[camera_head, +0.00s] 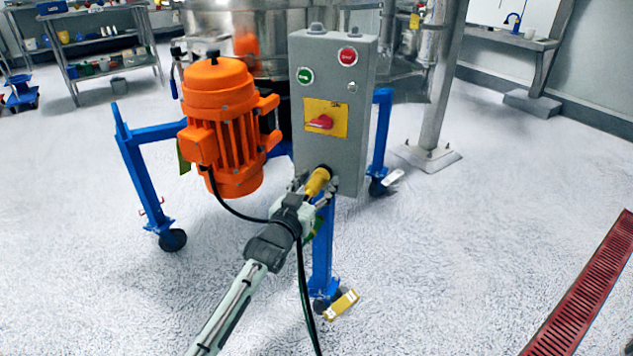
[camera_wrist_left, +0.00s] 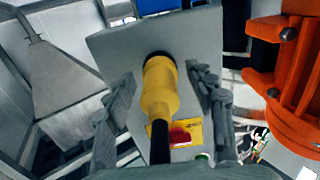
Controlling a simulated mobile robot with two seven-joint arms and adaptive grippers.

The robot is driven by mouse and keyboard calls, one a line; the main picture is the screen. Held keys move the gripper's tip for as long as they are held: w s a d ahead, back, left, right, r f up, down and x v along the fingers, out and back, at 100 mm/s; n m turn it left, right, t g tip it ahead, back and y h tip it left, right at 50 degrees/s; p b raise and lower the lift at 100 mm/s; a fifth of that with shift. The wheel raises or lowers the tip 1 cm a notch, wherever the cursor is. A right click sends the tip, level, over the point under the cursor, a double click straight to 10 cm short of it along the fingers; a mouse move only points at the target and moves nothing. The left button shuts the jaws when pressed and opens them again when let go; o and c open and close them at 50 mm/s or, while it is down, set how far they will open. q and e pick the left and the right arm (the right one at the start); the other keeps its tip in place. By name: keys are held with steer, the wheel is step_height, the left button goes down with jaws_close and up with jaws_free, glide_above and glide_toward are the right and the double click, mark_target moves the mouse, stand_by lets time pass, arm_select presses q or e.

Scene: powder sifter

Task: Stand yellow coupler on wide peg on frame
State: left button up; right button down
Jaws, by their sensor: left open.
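The yellow coupler (camera_head: 317,181) is at the lower part of the grey control box (camera_head: 334,135). In the left wrist view the coupler (camera_wrist_left: 160,88) has its far end at a dark round opening on the box, and a black cable runs from its near end. My left gripper (camera_head: 309,188) is open, with one finger on each side of the coupler; small gaps show beside it in the wrist view. The blue frame (camera_head: 145,180) stands on casters, with a thin upright stub at its left corner. I cannot make out a wide peg for certain. My right gripper is out of view.
An orange motor (camera_head: 217,125) is close left of the box, with a black cable (camera_head: 303,290) hanging toward the floor near my left arm. A steel column (camera_head: 440,90) stands right; open floor surrounds the frame.

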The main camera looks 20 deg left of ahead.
mark_target(307, 196)
arm_select(q)
jaws_close()
stand_by(0.3)
steer(key=shift+s, duration=0.1)
steer(key=shift+s+a+p, duration=0.15)
steer(key=shift+s+p, duration=0.55)
steer(key=shift+s, duration=0.25)
steer(key=shift+s+a+p, duration=0.1)
steer(key=shift+s+p, duration=0.6)
steer(key=shift+s, duration=1.2)
